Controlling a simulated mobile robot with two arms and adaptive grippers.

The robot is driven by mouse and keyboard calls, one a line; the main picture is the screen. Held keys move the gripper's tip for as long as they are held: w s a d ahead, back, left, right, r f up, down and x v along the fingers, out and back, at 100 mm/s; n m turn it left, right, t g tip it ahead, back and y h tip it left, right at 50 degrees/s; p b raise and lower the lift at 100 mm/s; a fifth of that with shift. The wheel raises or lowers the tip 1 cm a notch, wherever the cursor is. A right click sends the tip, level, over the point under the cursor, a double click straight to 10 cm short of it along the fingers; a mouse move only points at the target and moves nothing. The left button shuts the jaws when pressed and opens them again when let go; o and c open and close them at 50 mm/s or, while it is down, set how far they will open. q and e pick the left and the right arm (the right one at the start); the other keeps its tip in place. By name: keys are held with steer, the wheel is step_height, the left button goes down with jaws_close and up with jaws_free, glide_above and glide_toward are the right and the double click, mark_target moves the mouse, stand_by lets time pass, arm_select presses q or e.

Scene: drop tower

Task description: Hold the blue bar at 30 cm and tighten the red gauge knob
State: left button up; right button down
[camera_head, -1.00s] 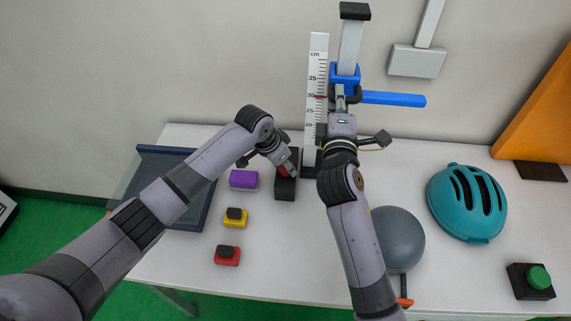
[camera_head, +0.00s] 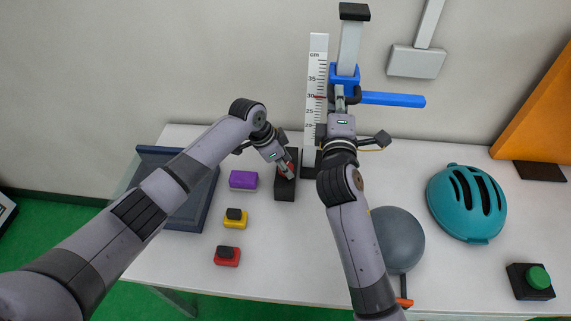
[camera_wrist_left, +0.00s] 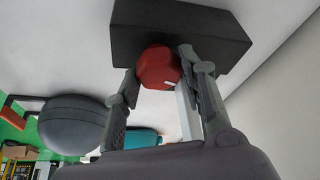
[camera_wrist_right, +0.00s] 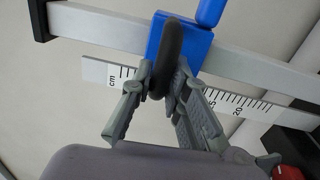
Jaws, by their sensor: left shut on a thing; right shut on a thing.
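The blue bar (camera_head: 393,99) sticks out to the right from a blue carriage (camera_head: 346,76) on the upright post. A red pointer (camera_head: 319,97) sits near the 30 mark of the white cm scale (camera_head: 317,72). My right gripper (camera_head: 341,101) is shut on the carriage's black handle (camera_wrist_right: 168,55), between its fingers in the right wrist view. The red gauge knob (camera_wrist_left: 157,67), with a white mark, is on the front of a dark block (camera_wrist_left: 180,30). My left gripper (camera_head: 285,171) is shut on this knob; in the head view the fingers partly hide it.
A purple block (camera_head: 243,180), a yellow button box (camera_head: 235,218) and a red one (camera_head: 227,256) stand left of the dark block. A grey ball (camera_head: 397,240), teal helmet (camera_head: 467,203) and green button (camera_head: 538,277) are at right. A blue tray (camera_head: 206,213) lies under my left arm.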

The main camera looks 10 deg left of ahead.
arm_select(q)
steer(key=m+g, duration=0.1)
steer(key=m, duration=0.1)
steer(key=m+g, duration=0.1)
steer(key=m, duration=0.2)
steer(key=shift+d+m+h, duration=0.2)
steer(key=shift+m+h, duration=0.1)
steer(key=shift+w+a+f+m+g, duration=0.1)
steer(key=shift+m+g, duration=0.8)
steer(key=shift+m, duration=1.2)
steer(key=o, duration=1.1)
steer(key=shift+w, duration=0.1)
steer(key=shift+y, duration=0.4)
steer(key=v, duration=1.2)
